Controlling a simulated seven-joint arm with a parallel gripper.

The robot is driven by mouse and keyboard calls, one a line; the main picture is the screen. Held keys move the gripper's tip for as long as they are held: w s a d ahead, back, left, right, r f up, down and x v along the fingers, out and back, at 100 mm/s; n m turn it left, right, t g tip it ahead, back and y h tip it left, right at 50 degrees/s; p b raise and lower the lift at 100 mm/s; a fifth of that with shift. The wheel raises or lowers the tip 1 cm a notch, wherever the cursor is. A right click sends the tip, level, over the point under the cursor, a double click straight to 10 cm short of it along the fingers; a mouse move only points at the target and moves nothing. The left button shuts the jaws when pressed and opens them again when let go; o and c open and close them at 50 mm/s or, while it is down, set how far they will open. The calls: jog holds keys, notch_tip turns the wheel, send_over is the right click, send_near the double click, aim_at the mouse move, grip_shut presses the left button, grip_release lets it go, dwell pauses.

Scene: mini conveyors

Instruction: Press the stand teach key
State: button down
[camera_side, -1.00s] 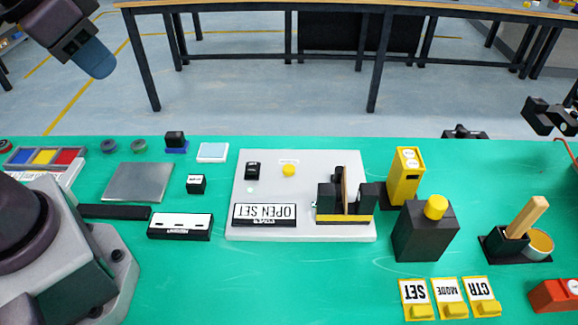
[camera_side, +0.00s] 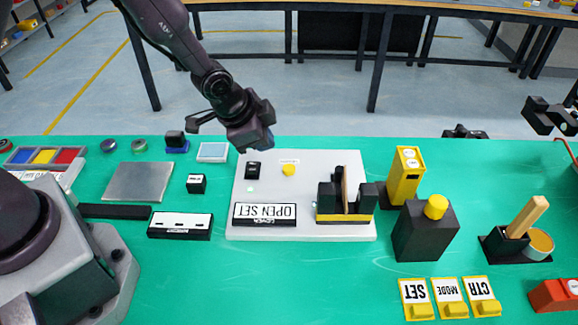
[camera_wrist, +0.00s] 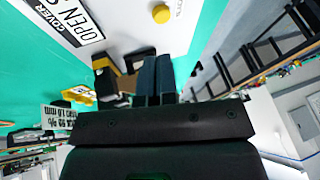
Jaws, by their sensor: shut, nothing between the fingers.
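A pale stand plate (camera_side: 300,229) lies on the green table. A round yellow button (camera_side: 289,170) sits near its back edge, with a small label behind it too small to read. The button also shows at the top of the wrist view (camera_wrist: 161,13). A small black switch block (camera_side: 253,171) is to its left. I cannot tell from lettering which one is the teach key. My gripper (camera_side: 264,145) is above the plate's back edge, left of the yellow button and apart from it. Its fingers (camera_wrist: 155,75) are together and empty in the wrist view.
On the plate, an OPEN SET cover panel (camera_side: 264,214) and a black-and-yellow fixture (camera_side: 344,200) stand in front. A yellow box (camera_side: 405,177) and a black block with a yellow knob (camera_side: 425,235) are to the right. SET, MODE and CTR keys (camera_side: 450,298) are at the front.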

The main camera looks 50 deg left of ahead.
aim_at(289, 169)
jog(key=w+d+r+m+t, duration=0.1)
jog(key=w+r+m+t, duration=0.1)
jog(key=w, duration=0.3)
jog(key=shift+w+m+t+h, duration=0.35)
jog(key=shift+m+t, duration=0.25)
jog(key=shift+t, duration=0.2)
jog(key=shift+d+f, duration=0.1)
jog(key=shift+f, duration=0.05)
jog(key=shift+f, duration=4.35)
jog(key=shift+f, duration=0.4)
